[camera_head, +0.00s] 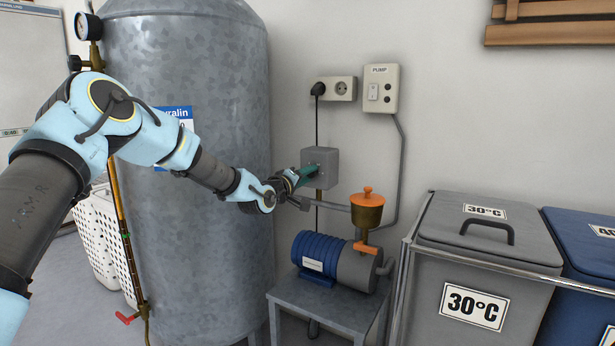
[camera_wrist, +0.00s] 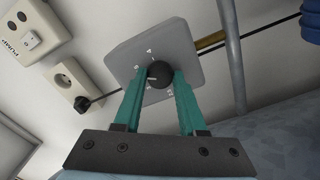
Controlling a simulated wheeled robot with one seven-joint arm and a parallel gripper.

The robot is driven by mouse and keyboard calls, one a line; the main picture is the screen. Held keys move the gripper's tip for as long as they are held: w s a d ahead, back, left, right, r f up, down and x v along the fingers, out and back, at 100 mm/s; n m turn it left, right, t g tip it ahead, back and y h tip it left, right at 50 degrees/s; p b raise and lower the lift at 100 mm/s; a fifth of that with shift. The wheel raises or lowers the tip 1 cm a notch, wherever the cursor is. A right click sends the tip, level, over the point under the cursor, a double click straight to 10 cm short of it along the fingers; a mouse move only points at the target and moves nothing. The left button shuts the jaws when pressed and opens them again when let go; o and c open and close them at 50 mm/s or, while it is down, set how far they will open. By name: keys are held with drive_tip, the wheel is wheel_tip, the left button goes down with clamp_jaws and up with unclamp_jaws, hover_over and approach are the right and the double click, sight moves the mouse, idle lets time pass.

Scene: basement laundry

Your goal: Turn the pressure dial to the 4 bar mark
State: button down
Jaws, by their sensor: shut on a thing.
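The pressure dial is a round black knob (camera_wrist: 159,74) on the face of a grey box, with a pale pointer line and small marks around it that are too small to read. The grey box (camera_head: 320,160) is mounted on the wall right of the big tank; it also shows in the wrist view (camera_wrist: 125,58). My gripper (camera_wrist: 160,80) has its two green fingers on either side of the knob, shut on it. In the head view my gripper (camera_head: 308,173) reaches the front of the box, and the knob is hidden there.
A galvanised tank (camera_head: 215,90) stands close to my arm on the left. A blue pump (camera_head: 320,258) with an orange-capped brass cup (camera_head: 367,211) sits on a grey stand below the box. A socket (camera_head: 342,89) and a pump switch (camera_head: 381,88) are above. Lidded bins (camera_head: 480,260) stand right.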

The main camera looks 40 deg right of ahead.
drive_tip(key=shift+m, duration=0.4)
drive_tip(key=m+b, duration=0.3)
drive_tip(key=m, duration=0.2)
drive_tip(key=shift+f, duration=0.15)
drive_tip(key=m+b, duration=0.2)
drive_tip(key=m, duration=0.4)
drive_tip(key=shift+b, duration=0.3)
idle(0.3)
drive_tip(key=shift+c, duration=2.4)
unclamp_jaws()
